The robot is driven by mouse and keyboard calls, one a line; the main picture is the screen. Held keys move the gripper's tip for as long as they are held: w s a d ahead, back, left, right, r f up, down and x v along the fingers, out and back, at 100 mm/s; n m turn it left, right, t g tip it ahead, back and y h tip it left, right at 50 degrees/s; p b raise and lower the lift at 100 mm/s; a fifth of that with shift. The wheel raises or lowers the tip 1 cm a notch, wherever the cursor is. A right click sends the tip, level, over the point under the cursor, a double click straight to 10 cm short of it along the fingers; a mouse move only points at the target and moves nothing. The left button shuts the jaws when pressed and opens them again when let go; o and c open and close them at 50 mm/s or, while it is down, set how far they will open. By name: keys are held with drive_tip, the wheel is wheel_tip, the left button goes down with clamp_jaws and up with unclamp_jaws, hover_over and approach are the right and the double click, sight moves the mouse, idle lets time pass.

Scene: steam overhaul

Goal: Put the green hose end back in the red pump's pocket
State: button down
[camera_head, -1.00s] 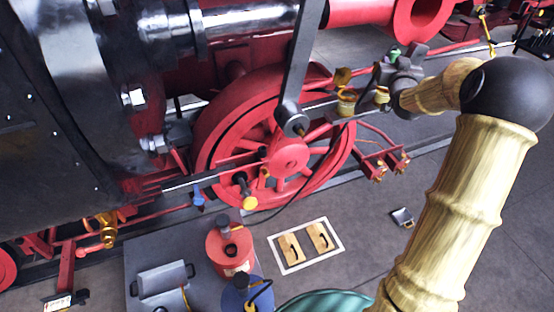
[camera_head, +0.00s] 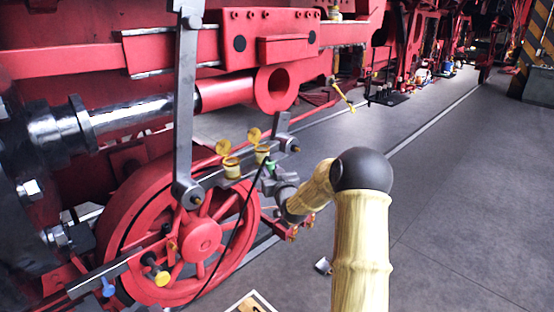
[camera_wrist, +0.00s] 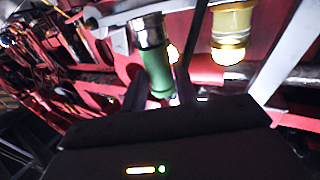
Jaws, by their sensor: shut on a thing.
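My gripper (camera_head: 272,172) is at the end of my bamboo-like arm, beside the locomotive's side rod and above the red wheel's right side. It is shut on the green hose end (camera_wrist: 157,68), a green cylinder with a shiny metal collar that stands up between the dark fingers in the wrist view. Only a small green bit of the hose end (camera_head: 271,163) shows in the head view. A thin black hose (camera_head: 236,232) hangs from there down past the wheel. The red pump and its pocket are in neither current view.
Brass-yellow oil cups (camera_head: 232,167) sit on the rod close to my gripper; one cup (camera_wrist: 231,32) is right of the hose end in the wrist view. The red spoked wheel (camera_head: 110,225) stands left. Open grey floor (camera_head: 450,190) lies to the right.

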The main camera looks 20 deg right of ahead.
drive_tip(key=s+a+f+y+b, duration=0.1)
drive_tip(key=s+a+f, duration=0.15)
drive_tip(key=f, duration=0.45)
drive_tip(key=s+a+f+n+b, duration=0.1)
drive_tip(key=a+f, duration=0.3)
drive_tip(key=f, duration=0.4)
drive_tip(key=s+a+f+y+b, duration=0.1)
drive_tip(key=a+f, duration=0.2)
drive_tip(key=f, duration=0.4)
drive_tip(key=s+a+f+b, duration=0.1)
drive_tip(key=s+a+f, duration=0.3)
drive_tip(key=f, duration=0.3)
drive_tip(key=s+a+f+b, duration=0.1)
drive_tip(key=s+a+f, duration=0.4)
drive_tip(key=s+f, duration=0.1)
drive_tip(key=shift+s+f, duration=0.3)
drive_tip(key=shift+f, duration=0.15)
drive_tip(key=shift+w+d, duration=0.1)
